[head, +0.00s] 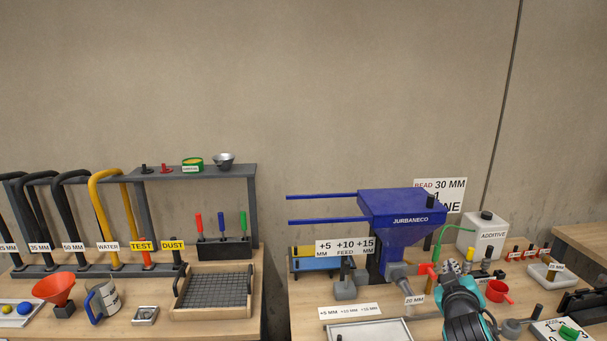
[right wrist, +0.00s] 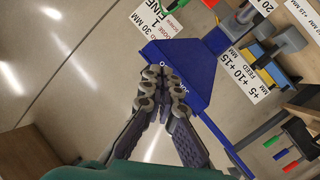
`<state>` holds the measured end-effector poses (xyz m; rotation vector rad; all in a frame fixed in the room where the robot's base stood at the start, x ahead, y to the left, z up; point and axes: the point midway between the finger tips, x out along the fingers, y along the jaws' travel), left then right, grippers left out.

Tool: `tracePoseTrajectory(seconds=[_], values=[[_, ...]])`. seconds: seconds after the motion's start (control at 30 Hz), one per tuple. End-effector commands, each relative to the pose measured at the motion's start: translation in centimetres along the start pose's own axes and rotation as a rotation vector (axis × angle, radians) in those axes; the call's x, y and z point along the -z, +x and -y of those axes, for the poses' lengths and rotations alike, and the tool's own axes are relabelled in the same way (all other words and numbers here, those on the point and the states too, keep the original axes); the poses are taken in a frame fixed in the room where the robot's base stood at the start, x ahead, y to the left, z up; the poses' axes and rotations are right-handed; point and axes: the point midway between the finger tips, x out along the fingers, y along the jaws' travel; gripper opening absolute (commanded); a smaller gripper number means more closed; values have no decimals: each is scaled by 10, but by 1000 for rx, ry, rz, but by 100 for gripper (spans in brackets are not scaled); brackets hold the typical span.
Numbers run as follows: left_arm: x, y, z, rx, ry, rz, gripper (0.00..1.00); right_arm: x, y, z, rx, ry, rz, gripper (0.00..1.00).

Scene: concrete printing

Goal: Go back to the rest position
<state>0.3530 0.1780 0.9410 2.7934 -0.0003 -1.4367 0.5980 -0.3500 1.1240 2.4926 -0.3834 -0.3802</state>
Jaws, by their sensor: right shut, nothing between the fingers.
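My right gripper (head: 453,268) shows above the right bench in the head view, at the end of my dark and teal arm. It appears just right of the hopper's grey nozzle and below the white additive canister (head: 483,238). In the right wrist view its fingertips (right wrist: 158,76) are together with nothing between them, seen against the blue hopper (right wrist: 182,68). The hopper, marked JURBANECO, also stands on the right bench in the head view (head: 402,222). I cannot tell whether the gripper touches anything. My left gripper is not in view.
A red cup (head: 498,291) and a grey scoop-like tool (head: 512,327) are close to the right arm. A white tray (head: 370,332) lies at the bench front. The left bench holds hoses, a mesh tray (head: 212,291) and a red funnel (head: 54,288). A gap separates the benches.

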Motion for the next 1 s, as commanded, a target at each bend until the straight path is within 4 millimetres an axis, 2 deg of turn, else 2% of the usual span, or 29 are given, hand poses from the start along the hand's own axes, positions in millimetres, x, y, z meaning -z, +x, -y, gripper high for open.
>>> tracePoseTrajectory(seconds=[0.03, 0.3, 0.4, 0.5, 0.6, 0.77, 0.8, 0.83, 1.0], values=[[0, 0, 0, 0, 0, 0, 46, -12, -27, 19, 46, 57, 59, 0], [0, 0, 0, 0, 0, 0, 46, -98, -168, 135, 347, 317, 424, 0], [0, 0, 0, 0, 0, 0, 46, -120, -208, 166, 440, 362, 520, 0], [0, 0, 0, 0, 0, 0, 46, -135, -236, 186, 503, 387, 584, 0], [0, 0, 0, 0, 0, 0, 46, -142, -249, 196, 535, 399, 616, 0], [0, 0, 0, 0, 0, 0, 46, -144, -253, 198, 544, 401, 626, 0], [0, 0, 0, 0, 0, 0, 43, -144, -253, 198, 543, 401, 626, 0], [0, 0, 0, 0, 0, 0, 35, -144, -253, 198, 543, 401, 625, 0], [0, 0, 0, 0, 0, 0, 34, -144, -252, 198, 542, 400, 624, 0]])
